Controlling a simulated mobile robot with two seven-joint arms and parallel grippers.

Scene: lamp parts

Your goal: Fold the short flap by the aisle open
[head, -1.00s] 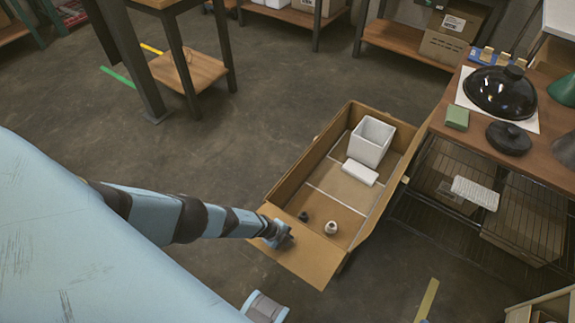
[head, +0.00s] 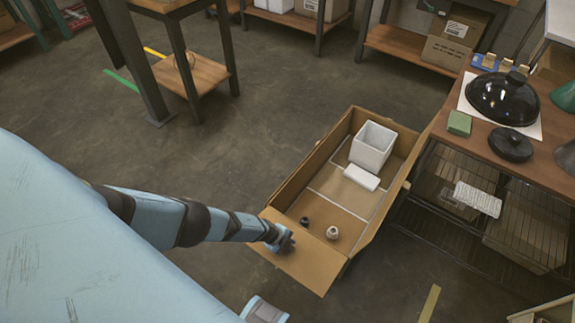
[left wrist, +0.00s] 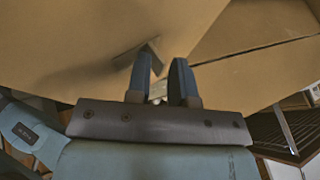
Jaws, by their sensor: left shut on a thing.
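An open brown cardboard box (head: 287,187) stands on the floor in the head view. Its near short flap (head: 297,268) is folded outward and slopes away from the box's near end. My left gripper (head: 287,243) is at this flap, near its fold line, with its fingers shut on the cardboard. In the left wrist view, the two dark fingers (left wrist: 163,82) stand a little apart against brown cardboard (left wrist: 90,35); the exact grip is partly hidden.
The box holds a white square container (head: 372,146), a white block (head: 360,177) and two small fittings, one dark (head: 304,222) and one pale (head: 332,232). A wooden workbench (head: 478,137) with wire shelving stands close on the right. The floor (head: 240,130) left of the box is clear.

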